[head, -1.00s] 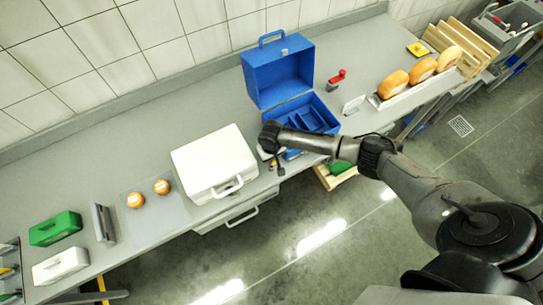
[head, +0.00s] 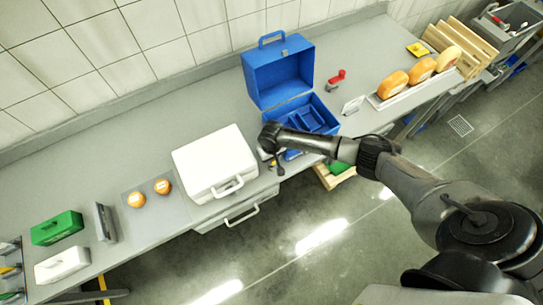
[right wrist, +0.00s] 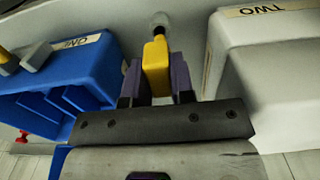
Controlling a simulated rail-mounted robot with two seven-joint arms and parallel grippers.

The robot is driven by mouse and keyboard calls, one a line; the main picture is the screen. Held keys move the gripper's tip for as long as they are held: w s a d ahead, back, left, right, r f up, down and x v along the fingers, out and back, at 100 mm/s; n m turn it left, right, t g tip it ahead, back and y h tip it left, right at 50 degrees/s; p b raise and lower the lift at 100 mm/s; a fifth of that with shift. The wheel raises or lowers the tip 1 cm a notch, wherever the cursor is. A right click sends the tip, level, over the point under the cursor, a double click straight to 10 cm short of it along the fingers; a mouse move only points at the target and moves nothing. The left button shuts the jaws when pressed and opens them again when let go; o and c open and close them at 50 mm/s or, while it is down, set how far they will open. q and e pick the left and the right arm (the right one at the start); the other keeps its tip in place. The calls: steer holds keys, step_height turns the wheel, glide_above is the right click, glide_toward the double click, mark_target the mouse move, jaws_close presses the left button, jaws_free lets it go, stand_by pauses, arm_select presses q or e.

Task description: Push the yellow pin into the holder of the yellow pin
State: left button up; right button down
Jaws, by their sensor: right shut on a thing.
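My right gripper (right wrist: 157,80) is shut on the yellow pin (right wrist: 156,62), which sits between its two dark purplish fingers in the right wrist view. Just beyond the pin's far end is a small dark rounded piece with a pale band (right wrist: 160,24); I cannot tell whether it is the pin's holder or whether the two touch. In the head view my right gripper (head: 271,161) is low at the counter's front edge, between the white case and the blue box. The pin is mostly hidden there. My left gripper is not in view.
An open blue box (head: 277,72), labelled ONE in the wrist view, stands right of the gripper. A closed white case (head: 212,158), labelled TWO, stands left. A red-handled object (head: 336,77) and cheeses (head: 393,84) are farther right. The back of the counter is largely clear.

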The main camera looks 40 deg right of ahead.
steer(key=shift+f, duration=0.15)
steer(key=shift+f+b, duration=0.55)
steer(key=shift+f, duration=0.2)
steer(key=shift+f+b, duration=0.7)
steer(key=shift+f, duration=0.5)
steer(key=c, duration=0.9)
jaws_free()
step_height(320, 180, up, 13)
steer(key=shift+f, duration=0.2)
steer(key=shift+r, duration=0.65)
